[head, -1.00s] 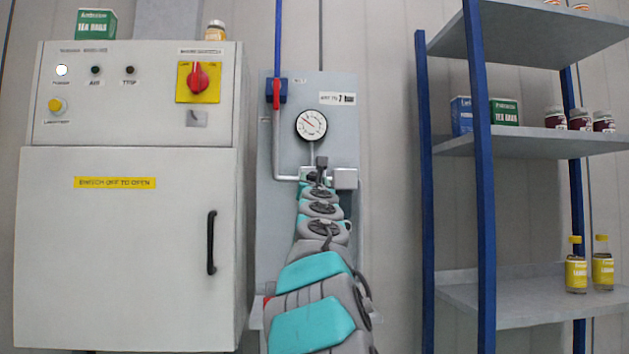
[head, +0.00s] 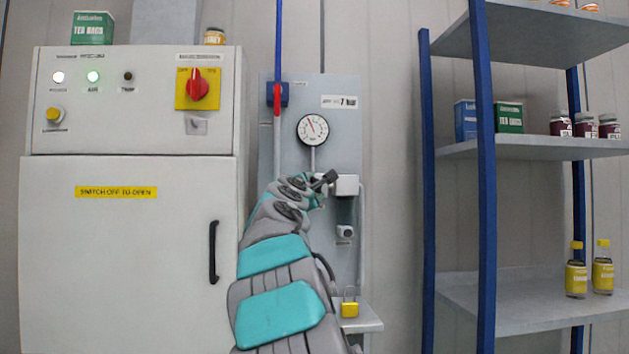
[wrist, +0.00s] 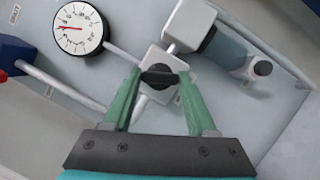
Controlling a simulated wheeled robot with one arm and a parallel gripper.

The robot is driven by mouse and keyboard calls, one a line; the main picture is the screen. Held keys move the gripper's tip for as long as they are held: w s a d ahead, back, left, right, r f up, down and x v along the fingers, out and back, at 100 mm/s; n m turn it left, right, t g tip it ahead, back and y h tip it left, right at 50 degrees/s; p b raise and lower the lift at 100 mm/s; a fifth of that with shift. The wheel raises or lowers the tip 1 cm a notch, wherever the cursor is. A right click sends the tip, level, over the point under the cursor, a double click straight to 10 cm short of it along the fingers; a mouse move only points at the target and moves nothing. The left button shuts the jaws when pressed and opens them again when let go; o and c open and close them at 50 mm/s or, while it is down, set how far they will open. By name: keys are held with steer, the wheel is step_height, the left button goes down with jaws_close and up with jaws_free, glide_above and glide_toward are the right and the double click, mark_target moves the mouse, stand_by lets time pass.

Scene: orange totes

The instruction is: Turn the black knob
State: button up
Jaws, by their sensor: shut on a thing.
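The black knob (wrist: 160,76) sits on a pale square valve body in the wrist view, its grip bar running roughly across the picture. My gripper (wrist: 161,77) has one green finger on each side of it, shut on the knob. In the head view my gripper (head: 322,188) is at the valve on the grey panel (head: 345,115), below the gauge, and my own wrist hides the knob there. The round gauge (head: 312,129) has its red needle pointing to the upper left; it also shows in the wrist view (wrist: 78,28).
A red-handled blue valve (head: 277,95) is on the pipe left of the gauge. A white cabinet (head: 130,240) with lit white and green lamps stands left. A blue-post shelf (head: 540,147) stands right.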

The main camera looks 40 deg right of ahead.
steer(key=shift+r+m+g+y+p, duration=0.1)
steer(key=shift+m+g+y+p, duration=0.55)
steer(key=shift+m, duration=1.25)
steer(key=shift+r+m+g+y+p, duration=0.15)
steer(key=shift+m+y+p, duration=0.55)
steer(key=shift+m+p, duration=0.9)
steer(key=shift+m+g+y+p, duration=0.4)
steer(key=shift+m+y+p, duration=0.3)
steer(key=shift+m, duration=1.5)
steer(key=o, duration=1.4)
steer(key=shift+c, duration=0.2)
steer(key=shift+s+r, duration=0.1)
steer(key=b+v, duration=0.1)
steer(key=v, duration=0.6)
steer(key=shift+s+a, duration=0.2)
